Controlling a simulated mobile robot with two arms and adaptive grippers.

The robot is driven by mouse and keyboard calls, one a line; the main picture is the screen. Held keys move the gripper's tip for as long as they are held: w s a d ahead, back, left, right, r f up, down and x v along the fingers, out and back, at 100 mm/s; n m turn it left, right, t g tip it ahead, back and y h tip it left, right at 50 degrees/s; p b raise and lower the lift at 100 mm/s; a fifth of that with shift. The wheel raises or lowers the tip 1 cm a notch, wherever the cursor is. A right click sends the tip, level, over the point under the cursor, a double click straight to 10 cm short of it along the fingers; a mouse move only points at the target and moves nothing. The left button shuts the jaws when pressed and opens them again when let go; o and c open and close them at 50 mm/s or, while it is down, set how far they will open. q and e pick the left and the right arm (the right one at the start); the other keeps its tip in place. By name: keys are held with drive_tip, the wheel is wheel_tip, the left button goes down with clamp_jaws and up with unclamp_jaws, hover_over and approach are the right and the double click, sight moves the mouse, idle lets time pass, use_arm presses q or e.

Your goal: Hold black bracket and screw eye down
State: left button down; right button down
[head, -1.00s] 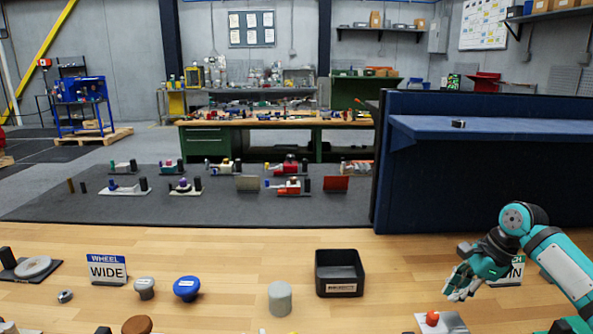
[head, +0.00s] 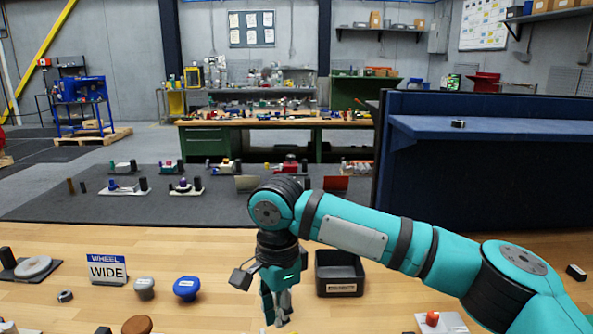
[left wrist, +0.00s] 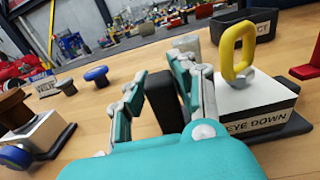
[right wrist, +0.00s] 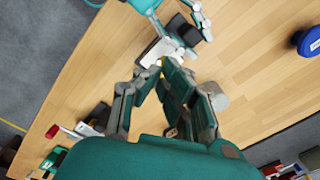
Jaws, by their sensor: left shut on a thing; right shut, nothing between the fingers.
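The black bracket (left wrist: 163,102) stands upright between the fingers of my left gripper (left wrist: 162,80), which is shut on it in the left wrist view. Beside it to the right, the yellow screw eye (left wrist: 238,50) stands on a white block (left wrist: 255,97) labelled "EYE DOWN". My right gripper (head: 278,312) hangs fingers down near the table's front in the head view, shut and empty. In the right wrist view, its fingertips (right wrist: 162,80) overlap the screw eye, of which only a little yellow shows; I cannot tell whether they touch. My left gripper is outside the head view.
A black bin (head: 340,274) stands behind my right gripper. A blue knob (head: 186,288), a grey knob (head: 144,288) and a "WHEEL WIDE" sign (head: 107,270) stand to the left. A white block with a red top (head: 432,318) lies front right, below my right arm.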

drive_tip(key=shift+s+a+f, duration=0.1)
drive_tip(key=shift+f, duration=1.7)
drive_tip(key=shift+s+a+f, duration=0.1)
drive_tip(key=shift+f, duration=1.65)
drive_tip(key=shift+w+d, duration=0.1)
drive_tip(key=shift+w, duration=0.1)
drive_tip(key=shift+w, duration=0.15)
drive_tip(key=shift+w+a, duration=0.85)
drive_tip(key=shift+w, duration=0.2)
drive_tip(key=shift+a, duration=0.3)
